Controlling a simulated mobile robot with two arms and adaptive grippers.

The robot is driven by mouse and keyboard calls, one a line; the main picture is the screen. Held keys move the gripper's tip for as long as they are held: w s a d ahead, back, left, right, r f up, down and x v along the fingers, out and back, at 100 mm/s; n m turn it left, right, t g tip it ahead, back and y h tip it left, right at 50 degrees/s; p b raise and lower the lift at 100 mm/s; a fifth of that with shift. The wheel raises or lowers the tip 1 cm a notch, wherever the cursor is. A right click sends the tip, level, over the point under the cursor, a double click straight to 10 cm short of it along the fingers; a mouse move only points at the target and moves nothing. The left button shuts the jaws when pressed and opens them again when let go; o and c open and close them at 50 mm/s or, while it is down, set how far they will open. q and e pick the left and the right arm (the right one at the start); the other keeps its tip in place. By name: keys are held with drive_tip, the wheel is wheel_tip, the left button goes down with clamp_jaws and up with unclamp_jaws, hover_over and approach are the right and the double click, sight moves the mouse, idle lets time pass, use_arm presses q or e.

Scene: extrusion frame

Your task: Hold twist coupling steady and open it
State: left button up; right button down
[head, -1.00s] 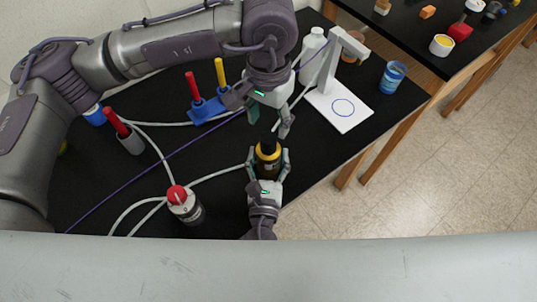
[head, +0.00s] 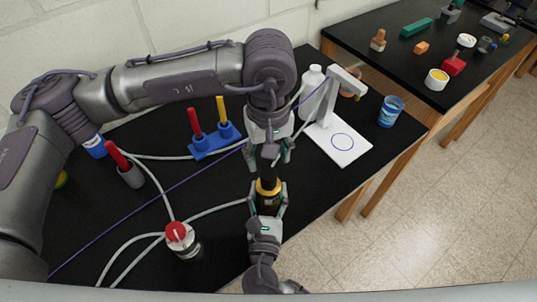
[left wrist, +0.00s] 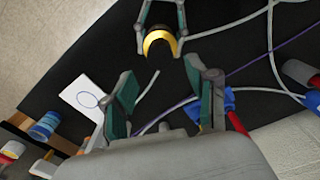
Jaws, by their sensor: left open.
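The twist coupling (head: 268,184), black with a yellow band, is upright between the two fingers of my right gripper (head: 268,206), which is shut on it from the near side. Its top shows as a yellow arc around a dark middle in the left wrist view (left wrist: 160,37). My left gripper (head: 276,158) is open and empty, just beyond and above the coupling in the head view. Its two spread fingers also show in the left wrist view (left wrist: 160,72), with the coupling ahead of them. The coupling's lower part is hidden by my right gripper.
A blue holder (head: 214,140) with red and yellow handles stands behind. A white bottle (head: 312,80), a white stand (head: 338,146) and a blue jar (head: 391,111) are at the right. The table edge is close.

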sight(269, 173)
use_arm(q)
drive_tip(key=n, duration=0.2)
drive_tip(key=shift+n, duration=0.6)
drive_tip(key=shift+f, duration=0.35)
wheel_tip(269, 173, down, 7)
drive_tip(key=shift+f, duration=0.15)
